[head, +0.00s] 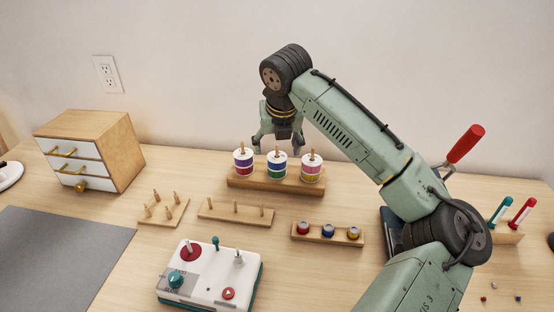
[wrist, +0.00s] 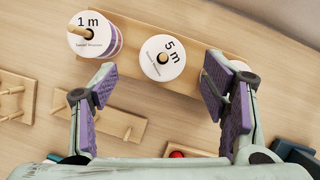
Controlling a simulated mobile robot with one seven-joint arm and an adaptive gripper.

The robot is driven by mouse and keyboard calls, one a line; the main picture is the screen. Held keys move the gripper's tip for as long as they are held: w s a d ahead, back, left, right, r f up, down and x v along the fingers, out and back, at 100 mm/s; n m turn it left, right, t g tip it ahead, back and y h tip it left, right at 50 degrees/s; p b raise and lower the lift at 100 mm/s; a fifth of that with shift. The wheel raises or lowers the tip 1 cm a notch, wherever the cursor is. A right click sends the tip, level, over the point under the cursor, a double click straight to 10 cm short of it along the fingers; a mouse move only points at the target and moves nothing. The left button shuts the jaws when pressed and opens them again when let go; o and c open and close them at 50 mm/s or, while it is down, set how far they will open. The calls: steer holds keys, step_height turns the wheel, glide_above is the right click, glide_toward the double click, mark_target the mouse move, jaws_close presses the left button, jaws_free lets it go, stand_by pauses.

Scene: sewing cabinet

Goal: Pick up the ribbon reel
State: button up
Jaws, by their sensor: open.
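Ribbon reels with white tops sit on pegs of a wooden stand (head: 262,185). The left stack (head: 243,167) shows purple and red, the middle stack (head: 277,171) blue and green, and the right stack (head: 312,174) pink and yellow. In the wrist view the top left reel (wrist: 92,40) reads "1 m" and the middle reel (wrist: 162,60) reads "5 m". The right one is mostly hidden behind a finger. My gripper (head: 279,143) is open and empty above the stand. In the wrist view its fingers (wrist: 160,80) are spread to either side of the middle reel, apart from it.
Two empty peg boards (head: 163,212) (head: 236,215) and a rack of small spools (head: 328,236) lie in front. A white control box (head: 212,275) stands nearer. A drawer cabinet (head: 92,150) is at left, a grey mat (head: 60,255) before it. Pens (head: 510,212) stand at right.

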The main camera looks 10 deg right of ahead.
mark_target(277, 155)
steer(key=p+x, duration=0.1)
steer(key=x, duration=0.3)
steer(key=shift+d+f, duration=0.15)
steer(key=shift+f, duration=0.05)
steer(key=shift+c, duration=0.3)
steer(key=c, duration=1.1)
steer(key=shift+o, duration=0.2)
step_height(277, 155, up, 10)
steer(key=b, duration=0.1)
steer(key=shift+r, duration=0.15)
